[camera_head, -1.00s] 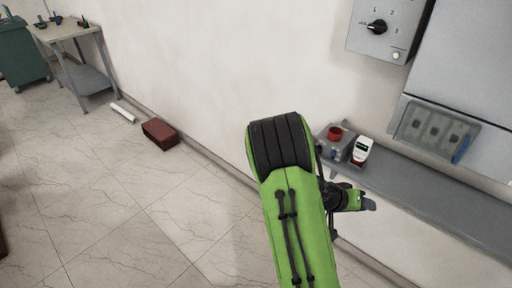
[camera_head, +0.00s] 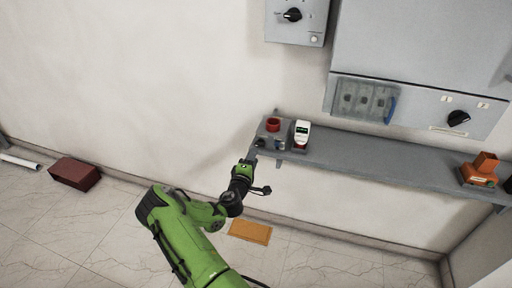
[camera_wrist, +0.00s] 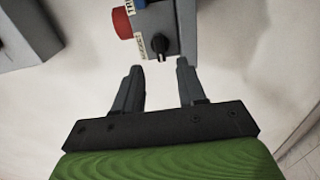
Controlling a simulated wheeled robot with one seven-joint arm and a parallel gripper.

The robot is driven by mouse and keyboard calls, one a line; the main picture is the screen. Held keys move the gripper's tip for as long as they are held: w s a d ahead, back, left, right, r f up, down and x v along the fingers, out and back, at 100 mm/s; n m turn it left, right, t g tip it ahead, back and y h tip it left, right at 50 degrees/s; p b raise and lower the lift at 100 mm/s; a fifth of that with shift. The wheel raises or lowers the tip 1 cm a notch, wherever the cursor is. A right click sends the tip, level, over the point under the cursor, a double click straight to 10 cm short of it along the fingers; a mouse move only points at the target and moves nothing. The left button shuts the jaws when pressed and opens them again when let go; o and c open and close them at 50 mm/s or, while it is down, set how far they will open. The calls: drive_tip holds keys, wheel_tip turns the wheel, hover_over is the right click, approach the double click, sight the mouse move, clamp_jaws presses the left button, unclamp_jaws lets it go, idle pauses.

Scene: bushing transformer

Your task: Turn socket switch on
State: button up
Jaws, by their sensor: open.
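A small grey box (camera_head: 272,135) with a red button (camera_head: 273,124) sits at the left end of the wall shelf. In the wrist view the box (camera_wrist: 182,28) shows the red button (camera_wrist: 122,22), a blue part (camera_wrist: 140,3) and a black rotary switch (camera_wrist: 159,44) beside a small label I cannot read clearly. My gripper (camera_wrist: 160,72) is open and empty. The switch lies just beyond its fingertips, roughly between them, with a visible gap. In the head view my gripper (camera_head: 248,163) is beside the box, at its lower left.
A white-and-red handheld device (camera_head: 301,134) stands right of the box on the grey shelf (camera_head: 380,160). Grey cabinets (camera_head: 400,50) hang above, with another black knob (camera_head: 458,118). An orange tool (camera_head: 480,170) is at the shelf's right. A brown box (camera_head: 75,173) lies on the floor.

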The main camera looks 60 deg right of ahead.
sight(259, 146)
drive_tip(key=d, duration=0.4)
drive_tip(key=w+d, duration=0.1)
drive_tip(key=d, duration=0.2)
drive_tip(key=shift+c, duration=0.4)
clamp_jaws()
